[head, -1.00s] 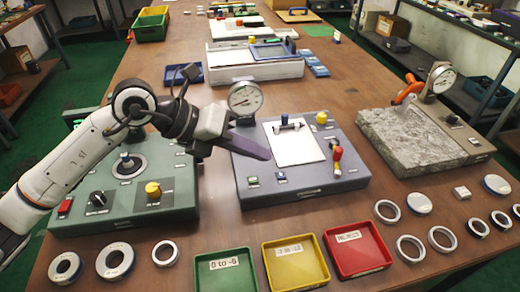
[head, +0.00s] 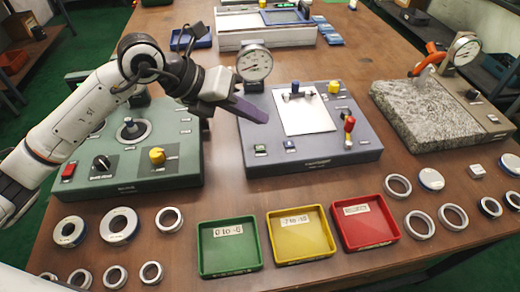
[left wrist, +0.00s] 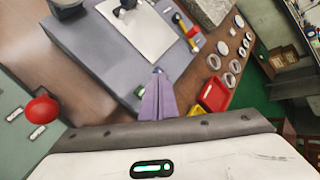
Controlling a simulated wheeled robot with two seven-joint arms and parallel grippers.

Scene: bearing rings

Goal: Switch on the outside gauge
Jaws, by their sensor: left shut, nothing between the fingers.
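My left gripper (head: 264,117) is shut and empty. In the head view it reaches over the left part of the blue-grey station (head: 370,152). This station has a dial gauge (head: 254,64), a white plate (head: 304,115), a green button (head: 260,149) and a blue button (head: 289,144) on its front. In the left wrist view the purple fingertips (left wrist: 158,78) appear beside the green button (left wrist: 140,90), partly covering the blue button's area; contact cannot be told. The labels are too small to read, so which station is the outside gauge is unclear. My right gripper is out of view.
A green-grey station (head: 128,187) with a red button (head: 69,170) and yellow knob (head: 157,156) stands left. A granite slab (head: 430,105) with another dial (head: 464,48) stands right. Green (head: 230,265), yellow (head: 301,248) and red (head: 369,234) trays and several rings lie in front.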

